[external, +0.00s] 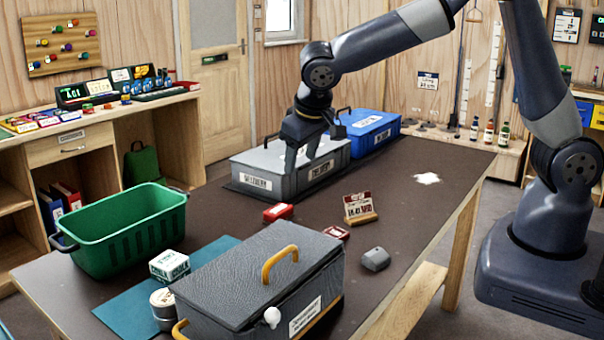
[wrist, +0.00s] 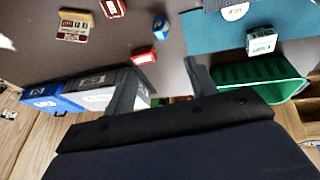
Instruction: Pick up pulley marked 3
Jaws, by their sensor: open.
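I cannot read a 3 on any item, so I cannot tell which is the pulley marked 3. A red item with a pale label (external: 278,212) lies on the table; it also shows in the wrist view (wrist: 143,56). A second red item (external: 335,232) lies near the black case and shows at the wrist view's top edge (wrist: 113,7). A small blue item with a pale mark (wrist: 161,30) shows only in the wrist view. My gripper (external: 303,150) is open and empty above the grey box; its two fingers show apart in the wrist view (wrist: 163,80).
A grey box (external: 262,181) and blue box (external: 374,138) stand at the back. A green crate (external: 125,245) is left. A black case with yellow handles (external: 250,265), a tin (external: 163,300) and a grey item (external: 376,260) are in front. A small sign (external: 360,208) stands mid-table.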

